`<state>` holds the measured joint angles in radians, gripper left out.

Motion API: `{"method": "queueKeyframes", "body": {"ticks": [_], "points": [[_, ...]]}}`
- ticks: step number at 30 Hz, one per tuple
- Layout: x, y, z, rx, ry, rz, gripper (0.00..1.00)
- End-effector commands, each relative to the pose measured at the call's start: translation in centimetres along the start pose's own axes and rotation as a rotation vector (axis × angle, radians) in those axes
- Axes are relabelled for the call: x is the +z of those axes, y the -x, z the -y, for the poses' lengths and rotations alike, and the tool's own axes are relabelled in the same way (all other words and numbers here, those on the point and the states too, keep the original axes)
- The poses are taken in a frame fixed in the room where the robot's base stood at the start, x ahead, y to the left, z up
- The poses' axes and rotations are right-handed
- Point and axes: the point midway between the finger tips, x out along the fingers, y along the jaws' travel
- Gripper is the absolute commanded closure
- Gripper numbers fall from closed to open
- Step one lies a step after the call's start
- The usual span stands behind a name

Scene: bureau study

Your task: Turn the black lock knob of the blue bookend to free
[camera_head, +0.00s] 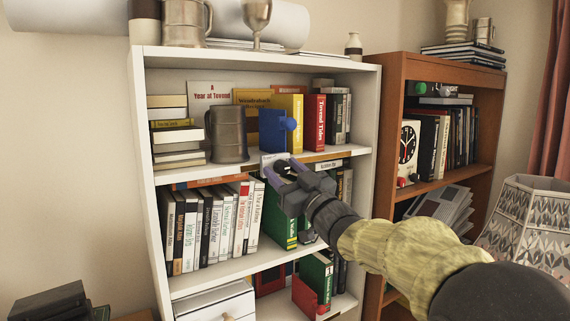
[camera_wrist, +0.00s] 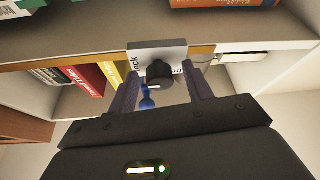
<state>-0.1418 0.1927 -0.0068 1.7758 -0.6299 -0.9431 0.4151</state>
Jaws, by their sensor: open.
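My gripper (camera_wrist: 162,76) is open, one purple finger on each side of the black knob; contact cannot be told. In the head view my gripper (camera_head: 281,168) is at the shelf edge, partly covering plate and knob. Part of the blue bookend (camera_wrist: 147,101) shows beyond the knob.
A grey tankard (camera_head: 228,135) stands left of the bookend, and yellow and red books (camera_head: 313,122) stand to its right. Books (camera_head: 225,225) fill the shelf below. A brown bookcase (camera_head: 390,110) is at the right. Open room lies in front of the shelves.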

Motion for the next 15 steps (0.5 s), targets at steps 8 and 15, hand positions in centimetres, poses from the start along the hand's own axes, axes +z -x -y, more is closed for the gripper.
{"method": "queueKeyframes", "body": {"ticks": [8, 15], "points": [[0.01, -0.2, -0.02, 0.001, 0.001, 0.0, 0.5], [0.01, -0.22, 0.07, -0.001, 0.0, -0.001, 0.93]]}}
